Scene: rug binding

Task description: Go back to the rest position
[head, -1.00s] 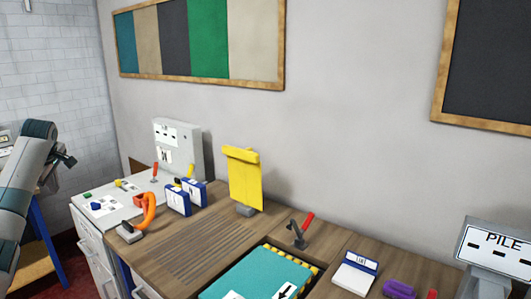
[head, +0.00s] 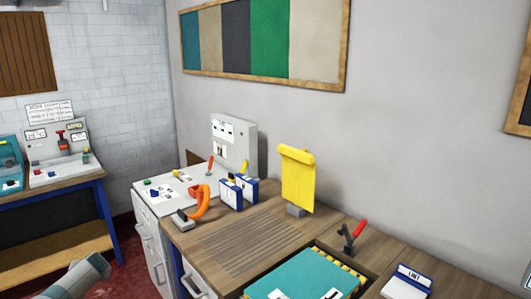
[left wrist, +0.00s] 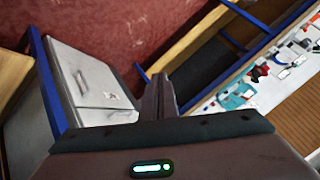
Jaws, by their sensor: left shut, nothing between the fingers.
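My left gripper (left wrist: 159,98) shows in the left wrist view with its two dark fingers together and nothing between them. It hangs over the red floor (left wrist: 110,30), between a white drawer cabinet and a blue-framed bench. In the head view only a grey and teal piece of my arm shows at the bottom left edge, and the left fingers are out of frame. My right gripper is in neither view.
A wooden worktop (head: 215,222) holds a teal piece (head: 305,277), a yellow holder (head: 297,180), an orange-handled tool (head: 203,200) and a red lever (head: 358,230). A blue-framed bench (head: 60,190) stands at the left. Red floor is free between them.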

